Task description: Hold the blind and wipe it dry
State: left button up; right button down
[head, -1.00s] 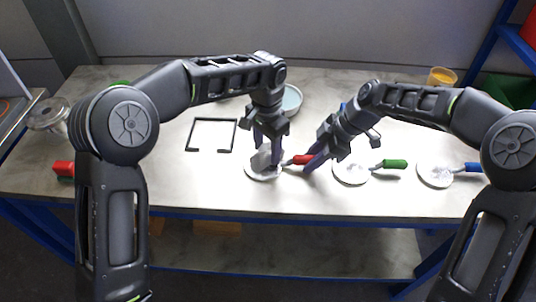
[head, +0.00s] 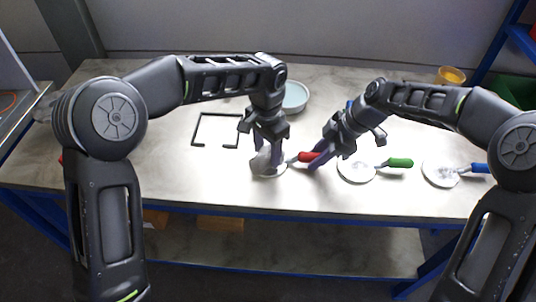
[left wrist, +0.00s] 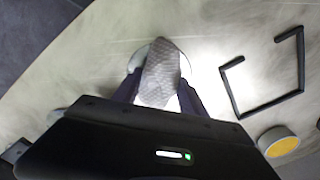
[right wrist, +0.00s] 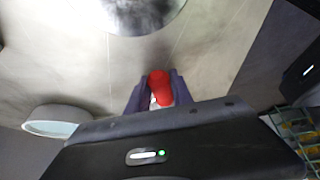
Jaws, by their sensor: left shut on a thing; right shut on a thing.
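The blind with the red handle is a pale round disc (head: 272,171) low over or on the table; I cannot tell if it touches. My right gripper (head: 318,160) is shut on its red handle (head: 308,157), which also shows between the fingers in the right wrist view (right wrist: 160,86). My left gripper (head: 268,152) points down and is shut on a grey cloth (head: 261,161). The cloth lies against the disc's left part and hides some of it. In the left wrist view the cloth (left wrist: 161,78) hangs between the fingers, with the disc's rim behind it.
A green-handled disc (head: 356,170) and a blue-handled disc (head: 439,173) lie to the right. A black square frame (head: 196,130) lies left of the cloth. The table's front edge is close.

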pick_arm(q)
jog(key=w, duration=0.3)
jog(key=shift+w+a, duration=0.1)
jog(key=shift+a, duration=0.15)
jog(key=s, duration=0.5)
jog(key=shift+s+a, duration=0.3)
jog(key=shift+a, duration=0.1)
jog(key=shift+w+a, duration=0.2)
jog(key=shift+w, duration=1.2)
jog(key=shift+w+a, duration=0.2)
jog(key=shift+w, duration=1.15)
notch_tip(320, 180, up, 8)
pick_arm(e)
jog(key=c, duration=1.1)
grip_release()
jog(key=shift+o, duration=0.2)
jog(key=shift+r, duration=0.1)
jog(key=v, duration=1.2)
